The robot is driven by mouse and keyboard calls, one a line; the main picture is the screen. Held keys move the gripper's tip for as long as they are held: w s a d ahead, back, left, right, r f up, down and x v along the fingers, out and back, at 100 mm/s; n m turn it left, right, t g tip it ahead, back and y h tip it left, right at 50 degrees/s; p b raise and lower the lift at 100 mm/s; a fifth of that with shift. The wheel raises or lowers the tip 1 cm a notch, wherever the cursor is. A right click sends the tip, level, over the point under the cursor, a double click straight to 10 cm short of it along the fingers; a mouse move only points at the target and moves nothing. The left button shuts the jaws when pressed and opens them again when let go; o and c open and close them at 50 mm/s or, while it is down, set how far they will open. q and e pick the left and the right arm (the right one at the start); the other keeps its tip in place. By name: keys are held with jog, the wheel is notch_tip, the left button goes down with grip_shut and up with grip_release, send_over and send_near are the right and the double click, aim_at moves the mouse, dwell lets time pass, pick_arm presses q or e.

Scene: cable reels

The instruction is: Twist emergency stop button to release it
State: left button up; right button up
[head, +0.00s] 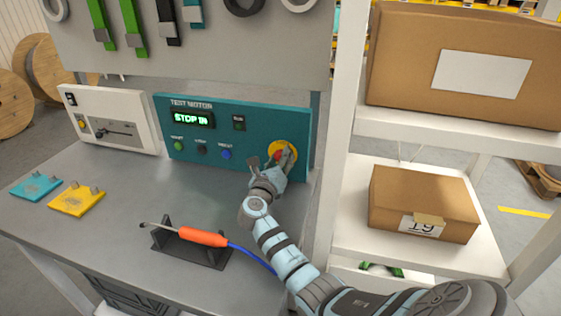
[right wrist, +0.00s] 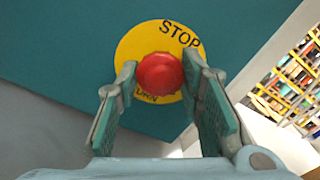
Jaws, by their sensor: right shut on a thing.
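The emergency stop button (right wrist: 160,73) is a red knob on a round yellow plate (right wrist: 130,48) with black lettering that includes "STOP". It sits at the right end of the teal test motor panel (head: 230,113), whose display shows green text starting with "STOP". My right gripper (head: 281,160) reaches the button from the front, and in the right wrist view its two fingers (right wrist: 158,84) stand on either side of the red knob, shut on it. In the head view the gripper hides part of the button and plate. My left gripper is not in view.
A soldering-iron-like tool with an orange handle (head: 203,236) rests on a black stand (head: 215,254), its blue cable passing beside my right arm. A white control box (head: 108,120) stands left of the panel. Shelves with cardboard boxes (head: 422,203) stand on the right.

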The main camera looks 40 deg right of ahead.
jog(key=m+b, duration=0.1)
jog(key=m, duration=0.1)
jog(key=shift+r+m+b, duration=0.15)
jog(key=shift+m+b, duration=0.15)
jog(key=shift+s+a, duration=0.2)
jog(key=shift+a, duration=0.15)
jog(key=o, duration=0.8)
jog(key=shift+p, duration=0.3)
jog(key=shift+p+v, duration=1.35)
jog(key=shift+v, duration=2.7)
